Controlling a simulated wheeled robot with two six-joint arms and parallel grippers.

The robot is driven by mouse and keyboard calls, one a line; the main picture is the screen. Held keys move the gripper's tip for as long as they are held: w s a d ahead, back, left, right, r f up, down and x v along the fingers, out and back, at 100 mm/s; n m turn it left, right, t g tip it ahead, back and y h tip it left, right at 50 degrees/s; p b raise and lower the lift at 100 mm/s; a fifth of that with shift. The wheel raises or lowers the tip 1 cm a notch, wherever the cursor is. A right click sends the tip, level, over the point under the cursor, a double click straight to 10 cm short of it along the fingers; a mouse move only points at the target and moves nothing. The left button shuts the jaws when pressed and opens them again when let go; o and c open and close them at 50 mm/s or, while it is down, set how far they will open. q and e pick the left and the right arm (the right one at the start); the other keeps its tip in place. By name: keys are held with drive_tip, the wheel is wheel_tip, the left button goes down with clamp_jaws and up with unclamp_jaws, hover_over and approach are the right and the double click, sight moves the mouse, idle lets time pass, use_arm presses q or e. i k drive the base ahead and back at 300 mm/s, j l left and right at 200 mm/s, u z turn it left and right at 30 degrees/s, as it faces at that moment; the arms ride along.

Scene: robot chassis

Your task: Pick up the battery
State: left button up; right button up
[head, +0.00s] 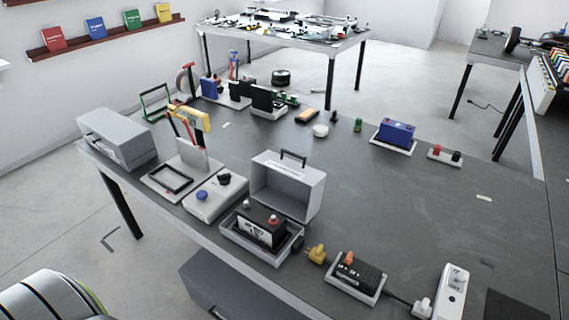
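A blue block that looks like a battery (396,132) sits upright on a white tray (393,148) toward the back right of the long dark workbench. A black unit with an orange piece on top (357,275) rests on another white tray at the front. I cannot tell for sure which one the task means. Neither of my grippers shows in the head view.
A grey toolbox (117,138) and white trays with tools crowd the left. A yellow plug (316,254) and white power strip (452,290) lie along the front. The middle right of the bench is mostly clear.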

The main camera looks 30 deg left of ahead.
sight(261, 223)
drive_tip(key=u, duration=1.15)
